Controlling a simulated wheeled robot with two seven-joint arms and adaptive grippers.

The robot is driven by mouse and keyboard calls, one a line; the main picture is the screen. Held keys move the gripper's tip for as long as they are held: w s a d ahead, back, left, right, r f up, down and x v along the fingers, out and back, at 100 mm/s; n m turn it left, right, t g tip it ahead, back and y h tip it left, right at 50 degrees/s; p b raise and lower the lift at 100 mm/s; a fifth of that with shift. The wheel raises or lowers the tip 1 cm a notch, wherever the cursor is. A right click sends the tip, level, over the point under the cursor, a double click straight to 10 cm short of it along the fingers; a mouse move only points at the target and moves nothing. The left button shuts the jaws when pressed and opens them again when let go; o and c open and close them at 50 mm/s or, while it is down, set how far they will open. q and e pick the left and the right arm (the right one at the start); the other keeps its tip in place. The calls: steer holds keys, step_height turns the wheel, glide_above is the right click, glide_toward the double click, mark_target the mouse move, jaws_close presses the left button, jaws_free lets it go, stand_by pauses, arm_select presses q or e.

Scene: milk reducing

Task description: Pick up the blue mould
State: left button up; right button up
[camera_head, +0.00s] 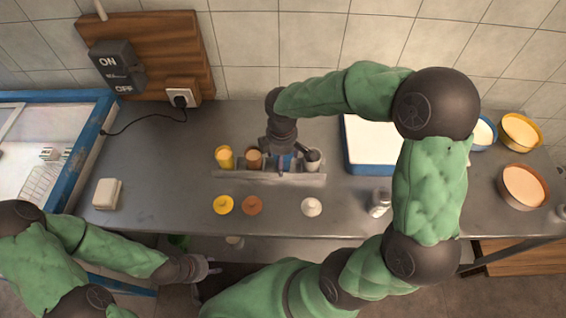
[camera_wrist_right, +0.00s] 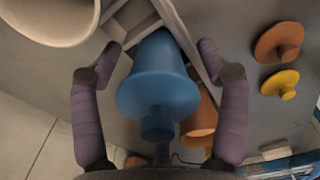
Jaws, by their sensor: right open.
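The blue mould (camera_wrist_right: 158,80) fills the middle of the right wrist view, with a knob on the end towards the camera. It stands at the rack (camera_head: 230,174) on the counter; only a little of its blue shows in the head view (camera_head: 284,163), mostly hidden by my right gripper. My right gripper (camera_wrist_right: 157,55) is open, with one finger on each side of the blue mould; I see no clear contact. My left gripper (camera_head: 211,268) is low, in front of the counter edge, away from the mould; its jaw opening is too small to judge.
A yellow mould (camera_head: 224,157), an orange mould (camera_head: 254,159) and a white mould (camera_head: 312,160) stand along the rack. Yellow (camera_head: 223,204), orange (camera_head: 252,205) and white (camera_head: 311,207) lids lie in front. A blue-rimmed tray (camera_head: 366,141) is to the right.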

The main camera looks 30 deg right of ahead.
steer(key=c, duration=1.3)
steer(key=shift+r, duration=0.1)
